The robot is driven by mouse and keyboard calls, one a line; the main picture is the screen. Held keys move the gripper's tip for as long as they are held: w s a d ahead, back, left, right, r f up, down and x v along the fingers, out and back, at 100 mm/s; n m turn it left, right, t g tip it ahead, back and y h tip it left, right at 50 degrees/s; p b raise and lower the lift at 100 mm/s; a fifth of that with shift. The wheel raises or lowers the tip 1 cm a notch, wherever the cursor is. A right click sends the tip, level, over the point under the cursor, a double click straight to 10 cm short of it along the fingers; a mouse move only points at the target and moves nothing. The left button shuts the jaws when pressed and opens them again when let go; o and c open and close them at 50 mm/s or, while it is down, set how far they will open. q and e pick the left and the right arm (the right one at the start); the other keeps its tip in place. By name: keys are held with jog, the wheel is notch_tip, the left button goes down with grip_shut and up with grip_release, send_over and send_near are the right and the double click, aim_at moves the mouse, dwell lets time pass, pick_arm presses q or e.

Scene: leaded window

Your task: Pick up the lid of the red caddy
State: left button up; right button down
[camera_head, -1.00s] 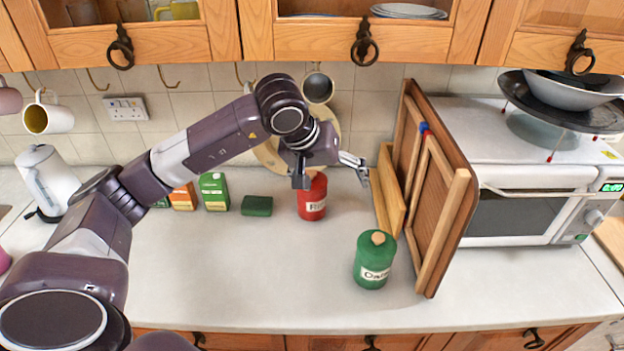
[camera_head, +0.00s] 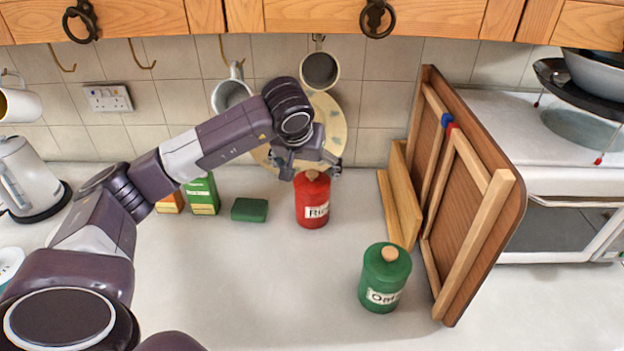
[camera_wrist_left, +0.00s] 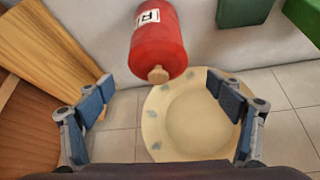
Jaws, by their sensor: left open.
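The red caddy (camera_head: 312,205) stands upright on the worktop near the tiled wall, with a pale label and a red lid (camera_head: 312,178) topped by a wooden knob. My left gripper (camera_head: 311,168) is over the caddy's top, its fingers partly overlapping the lid in the head view. In the left wrist view the gripper (camera_wrist_left: 162,92) is open, and the red caddy (camera_wrist_left: 158,45) with its lid and knob (camera_wrist_left: 158,75) appears between and beyond the fingers. Nothing is held. My right gripper is not in view.
A green caddy (camera_head: 385,278) stands front right. Wooden boards (camera_head: 470,200) lean to the right, beside a white cooker (camera_head: 570,205). A green block (camera_head: 250,210) and boxes (camera_head: 202,196) stand left. A plate (camera_head: 333,125) is behind the gripper. The front middle worktop is clear.

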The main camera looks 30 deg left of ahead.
aim_at(311, 174)
pick_arm(q)
jog(key=x, duration=0.2)
jog(key=p+x, duration=0.1)
jog(key=x, duration=0.1)
jog(key=shift+w+r+p, duration=0.25)
jog(key=shift+w+p, duration=0.05)
jog(key=shift+w, duration=0.05)
jog(key=shift+w+f, duration=0.15)
jog(key=shift+f, duration=0.1)
jog(key=c, duration=1.3)
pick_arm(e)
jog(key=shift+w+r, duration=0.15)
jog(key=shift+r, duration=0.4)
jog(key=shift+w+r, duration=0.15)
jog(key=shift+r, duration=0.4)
pick_arm(q)
jog(key=shift+f, duration=0.1)
jog(key=shift+c, duration=0.5)
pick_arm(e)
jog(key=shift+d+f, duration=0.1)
